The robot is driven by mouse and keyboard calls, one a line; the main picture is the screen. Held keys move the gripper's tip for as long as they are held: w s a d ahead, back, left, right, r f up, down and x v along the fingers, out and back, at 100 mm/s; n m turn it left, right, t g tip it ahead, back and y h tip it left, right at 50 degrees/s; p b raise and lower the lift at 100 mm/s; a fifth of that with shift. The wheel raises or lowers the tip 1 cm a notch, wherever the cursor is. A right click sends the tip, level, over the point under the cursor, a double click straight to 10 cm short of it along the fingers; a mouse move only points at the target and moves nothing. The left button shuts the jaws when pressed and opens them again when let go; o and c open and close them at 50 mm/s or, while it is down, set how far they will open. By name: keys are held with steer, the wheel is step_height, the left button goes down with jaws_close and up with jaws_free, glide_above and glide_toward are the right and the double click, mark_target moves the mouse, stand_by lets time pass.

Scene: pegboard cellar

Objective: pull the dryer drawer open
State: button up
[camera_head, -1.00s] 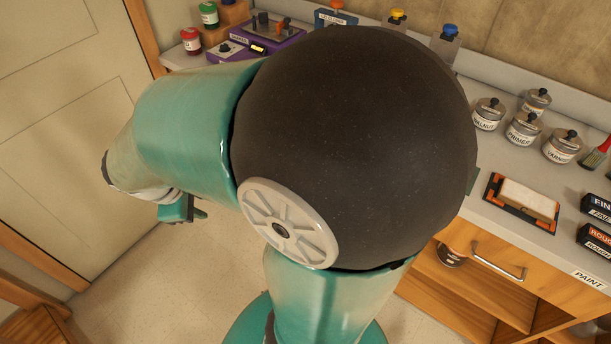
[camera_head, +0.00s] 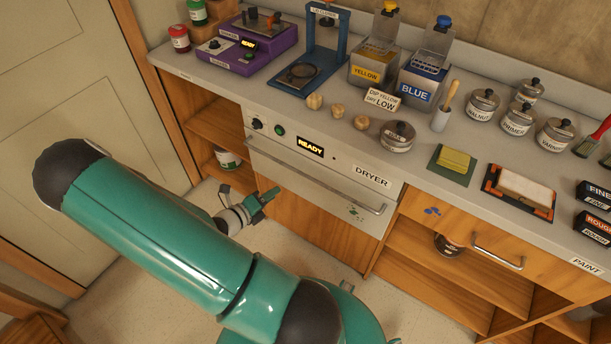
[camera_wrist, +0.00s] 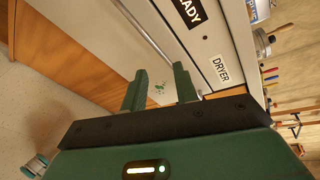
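The dryer drawer (camera_head: 345,178) has a pale front with a READY display, a DRYER label and small green marks low on its right. It looks shut, flush with the wooden cabinet. Its long metal bar handle (camera_head: 312,178) runs across the front; in the wrist view the handle (camera_wrist: 148,32) runs diagonally beyond my fingers. My gripper (camera_head: 268,200) is low in front of the drawer's left half, apart from the handle. In the wrist view my gripper (camera_wrist: 160,72) has its two green fingers spread, with nothing held between them.
The counter above holds a purple device (camera_head: 242,52), yellow (camera_head: 372,68) and blue (camera_head: 420,82) containers, wooden knobs and lidded tins. A PAINT drawer with its own handle (camera_head: 498,258) is to the right. A door (camera_head: 90,130) stands left. Floor before the cabinet is clear.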

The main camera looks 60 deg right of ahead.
mark_target(306, 175)
steer(key=s+d+f+n, duration=0.1)
steer(key=d+f+n, duration=0.1)
steer(key=d, duration=0.3)
steer(key=s+d+f+n+t+h, duration=0.1)
steer(key=s+d+f+n, duration=0.1)
steer(key=d, duration=0.4)
steer(key=s+d+f+n, duration=0.1)
steer(key=d+f+n, duration=0.1)
steer(key=d, duration=0.3)
steer(key=shift+s+d+f+t, duration=0.15)
steer(key=shift+d+f+t, duration=0.15)
steer(key=shift+f, duration=0.2)
steer(key=shift+a, duration=0.1)
jaws_close()
